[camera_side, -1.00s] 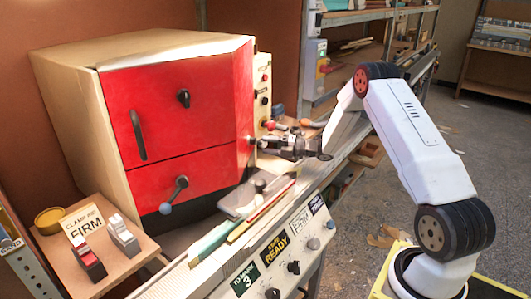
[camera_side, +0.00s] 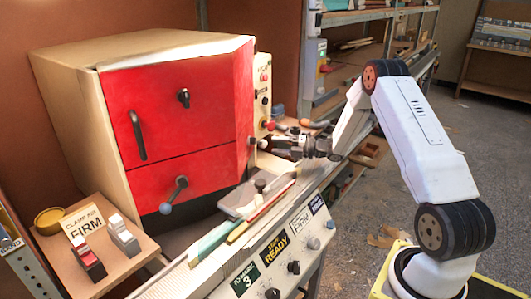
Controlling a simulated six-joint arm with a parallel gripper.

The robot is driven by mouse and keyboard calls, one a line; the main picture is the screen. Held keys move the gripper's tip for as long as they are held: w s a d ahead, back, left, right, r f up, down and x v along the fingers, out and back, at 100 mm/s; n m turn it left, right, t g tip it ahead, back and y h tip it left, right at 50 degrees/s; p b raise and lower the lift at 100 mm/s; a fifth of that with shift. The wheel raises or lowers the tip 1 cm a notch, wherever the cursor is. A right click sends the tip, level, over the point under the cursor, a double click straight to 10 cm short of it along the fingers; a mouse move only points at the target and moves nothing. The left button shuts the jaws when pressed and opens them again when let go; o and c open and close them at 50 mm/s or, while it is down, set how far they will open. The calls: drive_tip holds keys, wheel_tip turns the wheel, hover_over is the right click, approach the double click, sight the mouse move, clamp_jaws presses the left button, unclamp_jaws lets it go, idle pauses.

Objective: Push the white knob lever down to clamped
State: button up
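A small white knob (camera_side: 262,144) shows at the right edge of the red-fronted cabinet, just left of my gripper; its lever is too small to make out. My gripper (camera_side: 277,149) is dark and points left toward the knob, with a narrow gap seeming to lie between them. Its fingers are too small to tell whether they are open or shut, and I see nothing held in it.
A red knob (camera_side: 269,125) sits on the cream side panel above my gripper. A blue-grey knob lever (camera_side: 166,208) is on the red cabinet front (camera_side: 175,120). Below lie a grey plate (camera_side: 236,200) and strips on the bench.

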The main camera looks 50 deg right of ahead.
drive_tip(key=shift+v, duration=1.9)
drive_tip(key=w+a+m+g+h, duration=0.2)
drive_tip(key=a+m+g+h, duration=0.25)
drive_tip(key=h, duration=0.35)
drive_tip(key=s+a+m+g, duration=0.8)
drive_tip(key=s+a+m, duration=1.2)
drive_tip(key=a, duration=0.1)
drive_tip(key=shift+a+r+g, duration=0.2)
drive_tip(key=shift+r+g, duration=0.15)
drive_tip(key=shift+r, duration=0.05)
